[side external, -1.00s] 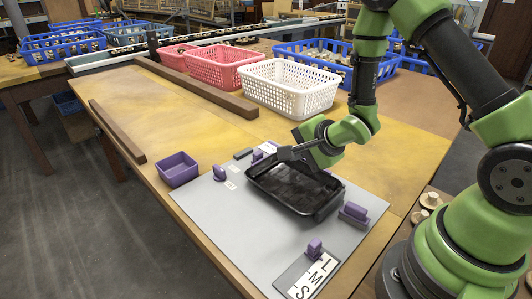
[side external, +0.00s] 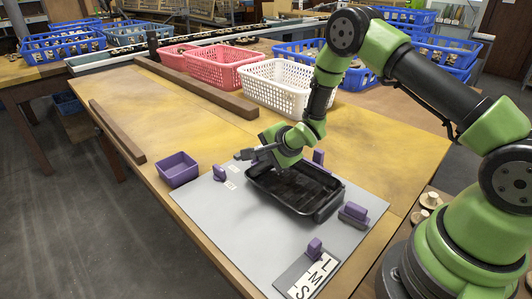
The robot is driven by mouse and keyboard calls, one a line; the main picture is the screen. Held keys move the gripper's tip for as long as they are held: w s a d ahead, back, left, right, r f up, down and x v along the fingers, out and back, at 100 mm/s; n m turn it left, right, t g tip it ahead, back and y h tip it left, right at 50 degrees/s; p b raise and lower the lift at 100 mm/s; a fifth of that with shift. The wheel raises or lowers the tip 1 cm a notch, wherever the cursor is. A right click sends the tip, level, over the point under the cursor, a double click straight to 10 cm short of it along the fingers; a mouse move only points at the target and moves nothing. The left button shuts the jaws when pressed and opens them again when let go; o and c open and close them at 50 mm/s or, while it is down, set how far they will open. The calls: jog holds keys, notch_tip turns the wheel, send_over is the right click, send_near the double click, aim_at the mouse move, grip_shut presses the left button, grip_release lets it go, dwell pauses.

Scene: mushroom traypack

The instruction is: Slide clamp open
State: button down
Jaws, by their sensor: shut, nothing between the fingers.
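A black tray (side external: 325,214) lies on the grey mat (side external: 230,225). Small purple clamp blocks stand around it: a left block (side external: 219,172), a back block (side external: 318,157) and a right block (side external: 354,212) on a purple base. Another purple block (side external: 314,247) stands at the L, M, S size strip (side external: 314,277). My gripper (side external: 238,156) is shut and empty, pointing left above the tray's back-left edge, apart from the left block. It hides part of the mat's back edge. I cannot tell which block is the slide clamp, or its position.
A purple open box (side external: 177,169) stands left of the mat. Blue crates are farther back.

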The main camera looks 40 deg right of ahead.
jog(key=shift+w, duration=1.85)
